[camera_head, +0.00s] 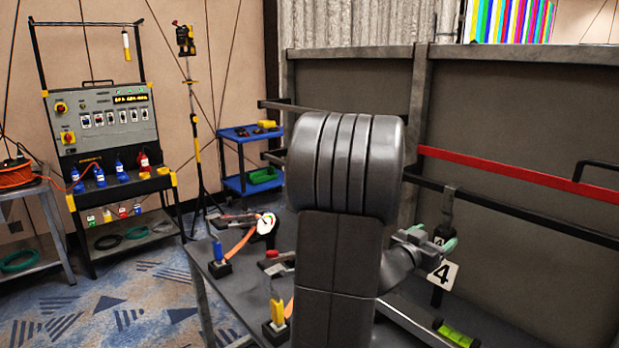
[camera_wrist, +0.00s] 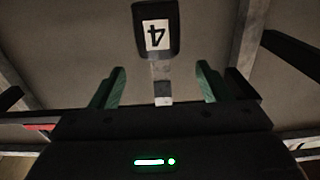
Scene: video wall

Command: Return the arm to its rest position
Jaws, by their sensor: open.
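My arm stands upright in the middle of the head view and hides part of the table behind it. My gripper (camera_head: 428,240) shows to the right of the arm, over the table.
The dark table (camera_head: 237,284) holds a blue-handled part (camera_head: 219,262), a yellow-handled part (camera_head: 277,312), a round gauge (camera_head: 266,223) and a green level (camera_head: 456,333). A grey panel with a red rail (camera_head: 520,174) stands close behind. A blue cart (camera_head: 240,160) and control stand (camera_head: 105,120) are at left.

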